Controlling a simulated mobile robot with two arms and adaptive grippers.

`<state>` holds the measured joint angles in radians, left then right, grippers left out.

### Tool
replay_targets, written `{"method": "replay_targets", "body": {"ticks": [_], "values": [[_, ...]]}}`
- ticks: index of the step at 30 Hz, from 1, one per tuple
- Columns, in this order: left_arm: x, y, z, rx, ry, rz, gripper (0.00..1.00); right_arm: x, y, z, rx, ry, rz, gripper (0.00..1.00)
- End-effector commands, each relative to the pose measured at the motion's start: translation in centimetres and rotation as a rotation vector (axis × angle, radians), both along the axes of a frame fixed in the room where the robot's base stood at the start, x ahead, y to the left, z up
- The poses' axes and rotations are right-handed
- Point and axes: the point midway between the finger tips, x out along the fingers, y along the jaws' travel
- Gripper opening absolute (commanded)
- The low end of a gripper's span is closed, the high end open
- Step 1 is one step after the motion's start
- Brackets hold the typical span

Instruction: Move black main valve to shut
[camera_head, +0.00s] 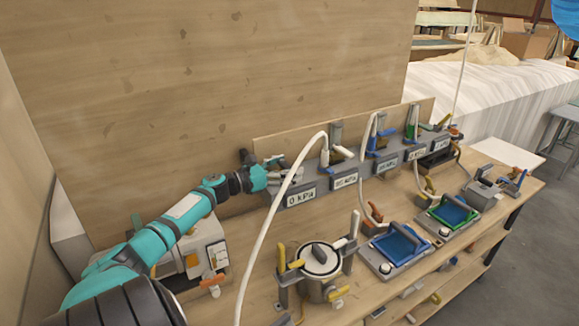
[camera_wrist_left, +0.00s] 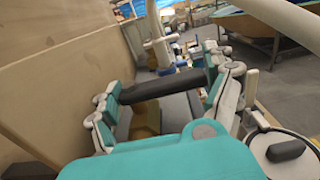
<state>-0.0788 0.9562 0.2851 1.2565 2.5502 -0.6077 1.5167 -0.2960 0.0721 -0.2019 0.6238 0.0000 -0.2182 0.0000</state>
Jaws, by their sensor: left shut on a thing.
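The black main valve (camera_head: 246,158) is at the left end of the grey manifold (camera_head: 312,180), mostly hidden behind my left gripper in the head view. My left gripper (camera_head: 279,170) is at that end of the manifold, in front of the wooden backboard. In the left wrist view, the black valve handle (camera_wrist_left: 160,84) lies as a bar across the space between the two fingers of my left gripper (camera_wrist_left: 163,92), which is shut on it. The handle's exact angle to its pipe is hard to tell. My right gripper is not in view.
Further right on the manifold stand valves with white (camera_head: 338,152), blue (camera_head: 377,143) and green handles. A white hose (camera_head: 267,232) arches close to my left gripper. A lidded pot (camera_head: 320,260) and blue (camera_head: 398,245) and green trays stand in front.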

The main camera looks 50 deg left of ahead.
Motion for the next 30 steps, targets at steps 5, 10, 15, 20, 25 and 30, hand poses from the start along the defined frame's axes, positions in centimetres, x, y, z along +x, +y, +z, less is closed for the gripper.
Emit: {"method": "replay_targets", "body": {"ticks": [5,10,15,20,25,30], "values": [[0.0,-0.1,-0.1,0.003,0.000,-0.001,0.27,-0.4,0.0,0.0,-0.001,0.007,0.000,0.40],[0.0,-0.1,-0.1,0.003,0.000,-0.001,0.99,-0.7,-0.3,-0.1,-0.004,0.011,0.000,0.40],[0.0,-0.1,-0.1,0.001,0.001,0.000,1.00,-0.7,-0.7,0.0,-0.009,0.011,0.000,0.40],[-0.2,0.0,-0.1,0.000,0.001,0.001,1.00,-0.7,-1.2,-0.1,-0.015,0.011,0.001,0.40],[-1.8,0.3,-0.3,0.000,0.003,0.000,1.00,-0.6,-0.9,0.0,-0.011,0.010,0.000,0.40],[-5.0,0.8,-0.4,-0.001,0.004,0.001,1.00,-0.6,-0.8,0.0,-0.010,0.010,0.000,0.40]]}}
